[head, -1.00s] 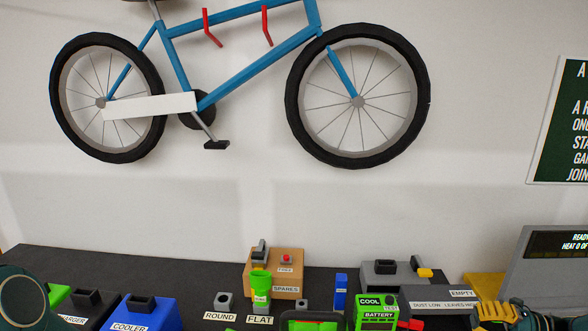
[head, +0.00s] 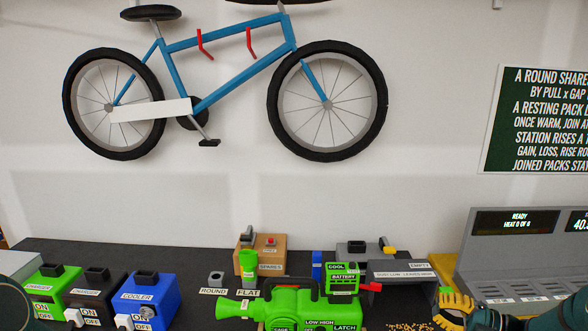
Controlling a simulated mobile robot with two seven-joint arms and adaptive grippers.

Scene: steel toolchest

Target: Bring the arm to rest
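My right gripper (head: 455,308) is low at the right of the head view, with yellow fingers on a dark green arm. Part of my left arm (head: 10,305) shows at the lower left edge. My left gripper is out of view.
A green blower-like tool (head: 285,308) lies in the middle of the dark bench. Green, black and blue boxes (head: 150,300) stand at the left. A brown SPARES box (head: 268,252) is behind. A grey station (head: 510,260) stands at the right. Small yellowish bits (head: 408,327) lie near the front.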

